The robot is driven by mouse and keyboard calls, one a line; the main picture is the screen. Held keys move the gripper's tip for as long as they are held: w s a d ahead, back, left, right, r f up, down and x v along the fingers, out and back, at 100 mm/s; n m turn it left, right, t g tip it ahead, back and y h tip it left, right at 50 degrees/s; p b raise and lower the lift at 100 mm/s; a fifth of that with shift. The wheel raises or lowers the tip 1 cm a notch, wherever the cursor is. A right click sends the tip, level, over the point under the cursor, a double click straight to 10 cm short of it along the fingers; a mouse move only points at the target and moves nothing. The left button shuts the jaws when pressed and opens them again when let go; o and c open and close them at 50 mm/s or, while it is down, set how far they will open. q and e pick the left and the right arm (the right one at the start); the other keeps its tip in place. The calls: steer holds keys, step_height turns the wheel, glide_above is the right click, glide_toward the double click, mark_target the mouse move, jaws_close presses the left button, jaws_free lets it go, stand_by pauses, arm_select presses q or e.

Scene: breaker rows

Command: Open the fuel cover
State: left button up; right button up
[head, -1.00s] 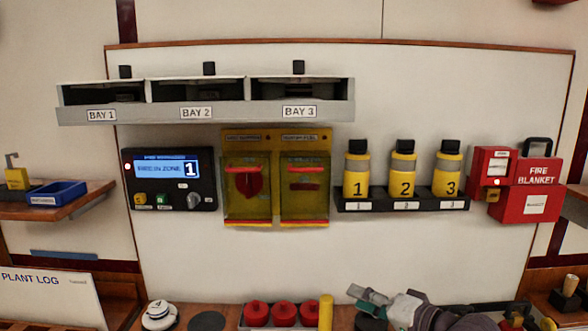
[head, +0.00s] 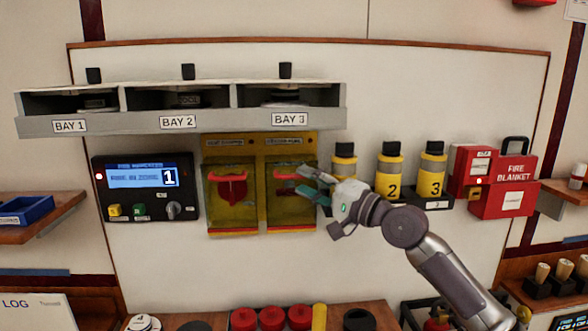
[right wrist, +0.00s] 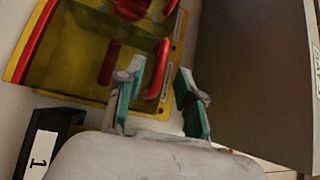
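The fuel cover (head: 290,212) is the right one of two yellow see-through covers on the wall panel. It is shut, with a red bar (head: 286,175) across its upper part and a red handle behind it. My right gripper (head: 308,183) is open and empty, its fingertips at the cover's upper right. In the right wrist view its teal-padded fingers (right wrist: 160,95) stand apart, and the cover's red bar (right wrist: 157,68) appears between them. I cannot tell whether they touch it. My left gripper is not in view.
The similar left cover (head: 231,212) adjoins the fuel cover. The bay shelf (head: 232,121) juts out above. Yellow bottles (head: 390,185) stand right of the cover, bottle 1 partly behind my gripper. A control panel (head: 145,200) is at left.

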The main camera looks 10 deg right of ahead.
mark_target(295, 177)
steer(key=shift+p+x, duration=0.3)
steer(key=shift+x, duration=1.6)
jaws_close()
